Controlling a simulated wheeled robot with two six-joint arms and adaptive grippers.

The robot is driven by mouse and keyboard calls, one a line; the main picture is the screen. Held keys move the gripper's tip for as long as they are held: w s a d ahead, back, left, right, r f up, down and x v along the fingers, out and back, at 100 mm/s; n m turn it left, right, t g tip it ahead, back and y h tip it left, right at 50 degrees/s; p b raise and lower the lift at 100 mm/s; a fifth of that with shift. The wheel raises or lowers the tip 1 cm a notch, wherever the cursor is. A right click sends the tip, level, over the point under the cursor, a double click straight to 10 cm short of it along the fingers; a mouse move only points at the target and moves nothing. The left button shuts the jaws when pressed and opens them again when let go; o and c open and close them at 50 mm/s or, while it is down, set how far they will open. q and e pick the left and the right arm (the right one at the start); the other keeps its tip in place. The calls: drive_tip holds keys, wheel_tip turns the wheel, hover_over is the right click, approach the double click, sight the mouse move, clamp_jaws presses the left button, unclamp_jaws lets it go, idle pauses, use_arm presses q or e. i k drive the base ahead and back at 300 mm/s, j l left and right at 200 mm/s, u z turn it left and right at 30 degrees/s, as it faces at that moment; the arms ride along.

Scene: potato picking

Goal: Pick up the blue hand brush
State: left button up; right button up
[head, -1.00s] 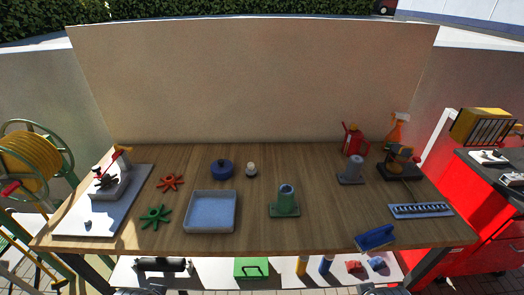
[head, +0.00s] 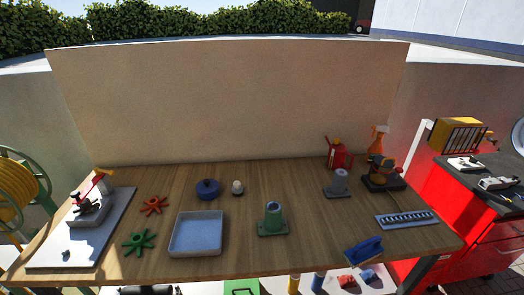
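The blue hand brush (head: 364,249) lies near the front right edge of the wooden table (head: 320,252) in the head view. It has a blue handle on top and a paler lower part, and it sits at a slant. Nothing touches it. Neither of my grippers shows in the head view now.
A green holder (head: 273,220) stands left of the brush, and a blue-white socket rail (head: 407,220) lies behind it to the right. A grey cylinder on a base (head: 338,184), a drill (head: 382,172) and a red can (head: 339,155) stand farther back. A tray (head: 196,234) lies to the left.

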sight(365, 251)
drive_tip(key=z, duration=1.2)
